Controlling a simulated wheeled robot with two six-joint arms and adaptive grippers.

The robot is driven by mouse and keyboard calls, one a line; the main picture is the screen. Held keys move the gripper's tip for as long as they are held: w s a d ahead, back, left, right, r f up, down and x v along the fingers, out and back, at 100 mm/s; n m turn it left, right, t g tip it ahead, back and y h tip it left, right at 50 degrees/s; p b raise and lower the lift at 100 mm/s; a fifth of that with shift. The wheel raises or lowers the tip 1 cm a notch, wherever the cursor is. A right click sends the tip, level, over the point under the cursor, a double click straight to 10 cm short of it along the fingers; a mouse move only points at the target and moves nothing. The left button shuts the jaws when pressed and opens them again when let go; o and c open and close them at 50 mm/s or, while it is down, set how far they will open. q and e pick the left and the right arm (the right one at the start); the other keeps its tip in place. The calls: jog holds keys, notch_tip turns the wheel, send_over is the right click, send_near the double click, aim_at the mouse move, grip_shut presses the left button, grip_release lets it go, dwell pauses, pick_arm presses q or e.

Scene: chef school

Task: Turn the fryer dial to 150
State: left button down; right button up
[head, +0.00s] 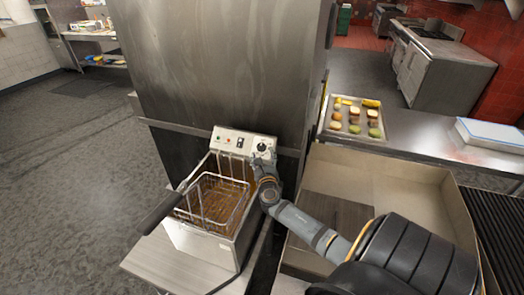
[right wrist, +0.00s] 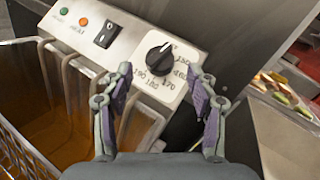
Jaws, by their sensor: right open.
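The fryer dial (right wrist: 158,60) is a round black knob on a white plate with numbers printed around it. A pale pointer mark on the knob faces the upper right, by the top of the scale; the exact setting is too small to tell. In the head view the dial (head: 262,146) is at the right end of the fryer's control panel (head: 229,140). My right gripper (right wrist: 165,76) is open and empty, its two fingers on either side of the dial in the wrist picture. Contact cannot be told. In the head view the right gripper (head: 263,160) is just below the dial. My left gripper is out of view.
The fryer basket (head: 214,200) sits in brown oil left of my right gripper, its dark handle (head: 161,213) sticking out front left. A rocker switch (right wrist: 106,33) and green and orange lamps are left of the dial. A food tray (head: 353,118) lies on the right counter.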

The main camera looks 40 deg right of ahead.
aim_at(261, 147)
jog(key=shift+x, duration=1.4)
jog(key=c, duration=1.2)
jog(key=m+h+b, duration=0.1)
jog(key=m+b, duration=0.1)
jog(key=b, duration=0.1)
jog(key=shift+w+a+f+m+g+h, duration=0.2)
jog(key=shift+f+m+g+h, duration=0.1)
jog(key=shift+f+g+h, duration=0.1)
jog(key=shift+r+m+g+h+b, duration=0.1)
jog(key=shift+m+g+h+b, duration=0.2)
jog(key=shift+m+h+b, duration=0.15)
jog(key=shift+r+m, duration=0.25)
